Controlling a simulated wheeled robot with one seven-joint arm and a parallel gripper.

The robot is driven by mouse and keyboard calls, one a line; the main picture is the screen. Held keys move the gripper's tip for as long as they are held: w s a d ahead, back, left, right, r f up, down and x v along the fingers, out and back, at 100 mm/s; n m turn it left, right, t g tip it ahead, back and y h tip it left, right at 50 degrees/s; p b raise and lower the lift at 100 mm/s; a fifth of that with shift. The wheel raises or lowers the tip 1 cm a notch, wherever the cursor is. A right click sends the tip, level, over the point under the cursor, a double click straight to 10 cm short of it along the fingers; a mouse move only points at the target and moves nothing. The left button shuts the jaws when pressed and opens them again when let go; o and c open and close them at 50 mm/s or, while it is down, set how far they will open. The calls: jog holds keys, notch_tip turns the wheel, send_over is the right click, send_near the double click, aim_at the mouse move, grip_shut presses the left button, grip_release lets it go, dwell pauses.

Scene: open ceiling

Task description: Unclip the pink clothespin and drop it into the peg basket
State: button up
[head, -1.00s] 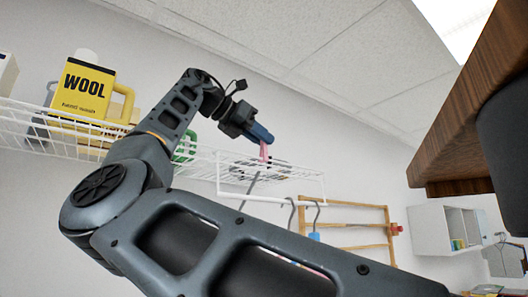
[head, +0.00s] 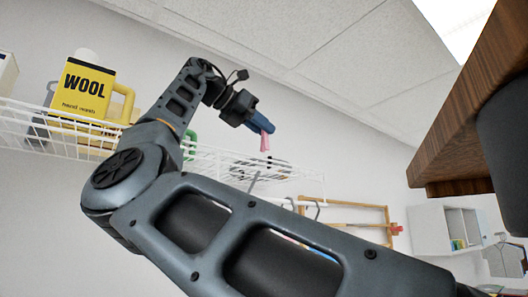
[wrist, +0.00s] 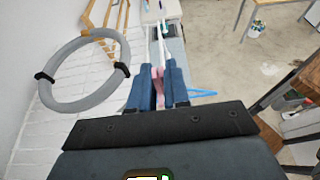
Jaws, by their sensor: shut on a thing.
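The pink clothespin (head: 265,143) is held in the tips of my gripper (head: 262,126) and points downward in the head view. It stands above the end of the white wire shelf, with clear space around most of it. In the wrist view the pink clothespin (wrist: 158,84) shows between the two blue fingers of my gripper (wrist: 160,75), which are shut on it. I cannot make out the peg basket in either view.
The white wire shelf (head: 65,127) runs along the wall, with a yellow WOOL jug (head: 82,88) on it. A wooden rack (head: 350,215) hangs behind. In the wrist view a grey ring (wrist: 60,104) is at left and a blue hanger (wrist: 203,93) lies beyond the fingers.

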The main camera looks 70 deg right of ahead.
jog(key=shift+w+a+r, duration=0.25)
jog(key=shift+a+r, duration=0.15)
jog(key=shift+r, duration=0.3)
jog(key=shift+w+a+r, duration=0.25)
jog(key=shift+a+r, duration=0.15)
jog(key=shift+r, duration=0.25)
jog(key=shift+w+a+r, duration=0.25)
jog(key=shift+a+r, duration=0.15)
jog(key=shift+r, duration=0.3)
